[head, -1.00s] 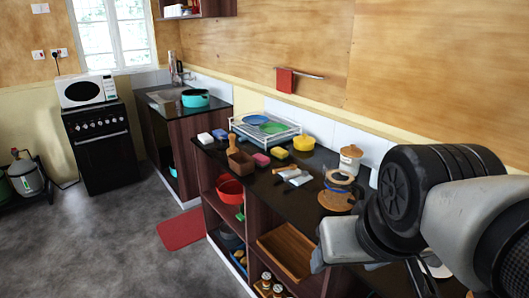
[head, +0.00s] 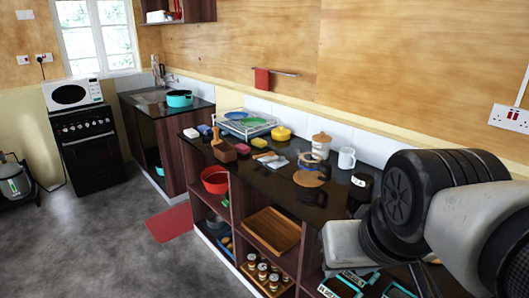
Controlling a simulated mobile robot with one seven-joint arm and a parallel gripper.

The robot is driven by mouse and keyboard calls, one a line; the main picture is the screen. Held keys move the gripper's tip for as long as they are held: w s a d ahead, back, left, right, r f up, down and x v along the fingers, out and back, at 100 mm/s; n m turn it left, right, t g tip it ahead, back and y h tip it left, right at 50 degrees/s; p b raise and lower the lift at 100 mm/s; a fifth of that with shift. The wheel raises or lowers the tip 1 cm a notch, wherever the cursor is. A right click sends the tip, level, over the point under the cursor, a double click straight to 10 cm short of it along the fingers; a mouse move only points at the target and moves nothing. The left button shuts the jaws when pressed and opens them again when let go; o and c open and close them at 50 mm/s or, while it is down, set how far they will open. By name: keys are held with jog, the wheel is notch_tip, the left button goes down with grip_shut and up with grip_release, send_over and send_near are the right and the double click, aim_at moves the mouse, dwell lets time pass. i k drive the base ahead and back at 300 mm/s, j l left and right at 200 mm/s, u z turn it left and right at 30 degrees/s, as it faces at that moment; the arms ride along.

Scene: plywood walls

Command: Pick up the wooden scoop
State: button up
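I cannot make out the wooden scoop for certain. A small light-wood piece (head: 259,143) lies on the dark counter (head: 251,180), close to a white cloth-like item (head: 276,163); it is too small to identify. A brown wooden box (head: 224,152) with an upright wooden handle (head: 215,134) stands left of it. My arm fills the right side of the view, over the near end of the counter. My gripper (head: 428,279) is mostly hidden at the bottom edge, well apart from these items; its fingers cannot be read.
A glass jug (head: 309,168) on a round wooden mat, a lidded canister (head: 321,145) and a white mug (head: 346,158) stand farther right. A dish rack (head: 245,125) and yellow pot (head: 281,133) are behind. Shelves below hold a wooden tray (head: 272,230) and jars.

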aim_at(270, 153)
jog(key=j+z, duration=0.1)
jog(key=z, duration=1.45)
jog(key=i+j, duration=0.1)
jog(key=j, duration=0.75)
jog(key=i+j, duration=0.1)
jog(key=j, duration=0.75)
jog(key=i+j, duration=0.15)
jog(key=j, duration=0.7)
jog(key=i+j+z, duration=0.1)
jog(key=j, duration=1.65)
jog(key=i+j, duration=0.15)
jog(key=j, duration=0.7)
